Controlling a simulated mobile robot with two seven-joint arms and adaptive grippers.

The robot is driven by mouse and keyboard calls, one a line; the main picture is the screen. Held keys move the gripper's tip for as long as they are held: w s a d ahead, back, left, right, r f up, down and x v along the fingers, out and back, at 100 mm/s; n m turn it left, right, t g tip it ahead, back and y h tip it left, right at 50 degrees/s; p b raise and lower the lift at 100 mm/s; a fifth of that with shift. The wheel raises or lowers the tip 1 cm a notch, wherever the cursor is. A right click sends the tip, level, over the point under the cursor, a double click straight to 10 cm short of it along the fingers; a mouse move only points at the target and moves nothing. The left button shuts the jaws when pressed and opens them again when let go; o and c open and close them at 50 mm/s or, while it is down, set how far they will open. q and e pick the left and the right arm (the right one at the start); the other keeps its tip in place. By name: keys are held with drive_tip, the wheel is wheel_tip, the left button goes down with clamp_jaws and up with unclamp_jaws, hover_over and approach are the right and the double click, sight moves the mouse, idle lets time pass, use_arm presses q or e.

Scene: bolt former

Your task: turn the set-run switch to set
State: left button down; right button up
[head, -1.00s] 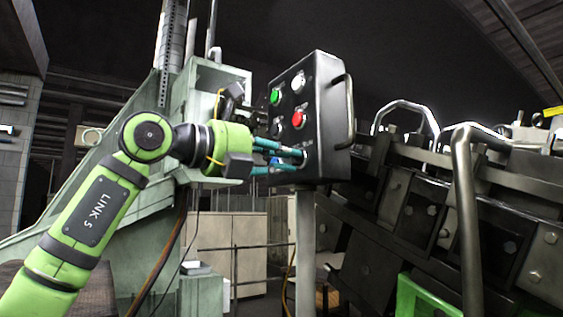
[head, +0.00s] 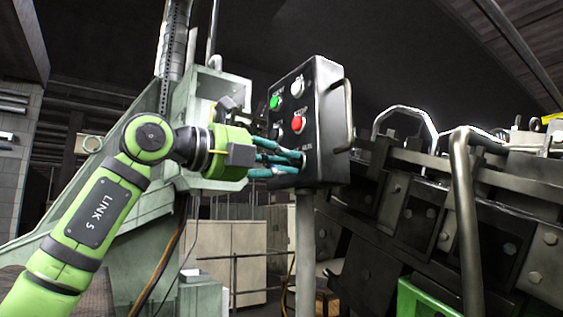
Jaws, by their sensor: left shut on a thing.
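The black control box (head: 326,130) stands on a grey post, with its button face turned to the left. It carries a green button (head: 275,102), a red button (head: 297,124) and pale and dark knobs. My left gripper (head: 301,160) reaches in from the left, its teal fingers at the lower part of the face. The fingers are closed on a small control there, apparently the set-run switch, which they mostly hide. I cannot read its position. My right gripper is not in view.
A bar handle (head: 348,115) sticks out from the box's right side. Dark machinery with bent metal handles (head: 462,200) fills the right. A pale green machine frame (head: 180,130) stands behind my left arm. Beige cabinets (head: 225,250) stand low behind.

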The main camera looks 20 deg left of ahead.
use_arm(q)
drive_tip(key=c, duration=1.2)
unclamp_jaws()
drive_tip(key=v, duration=1.2)
